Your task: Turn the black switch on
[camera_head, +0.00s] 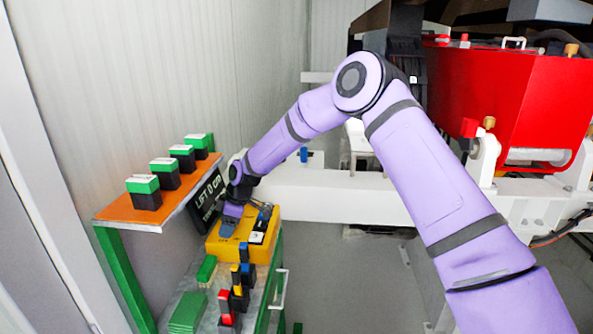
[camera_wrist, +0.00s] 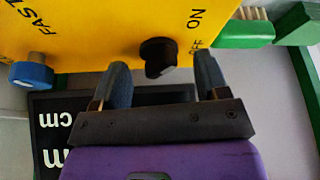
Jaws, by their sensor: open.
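The black switch (camera_wrist: 158,56) is a round knob on the face of a yellow box (camera_wrist: 100,30), with ON and OFF lettering beside it in the wrist view. My gripper (camera_wrist: 165,78) is open, with one finger on each side of the knob's lower part in that view. I cannot tell whether the fingers touch the knob. In the head view, the yellow box (camera_head: 230,246) stands on the bench, and my gripper (camera_head: 230,222) is at its face. The switch is hidden there by my gripper.
A blue knob (camera_wrist: 31,75) sits by the FAST lettering. A black display (camera_head: 205,203) stands behind the box. An orange shelf (camera_head: 125,212) holds several green-and-black blocks at the left. A large red machine (camera_head: 510,100) is at the right.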

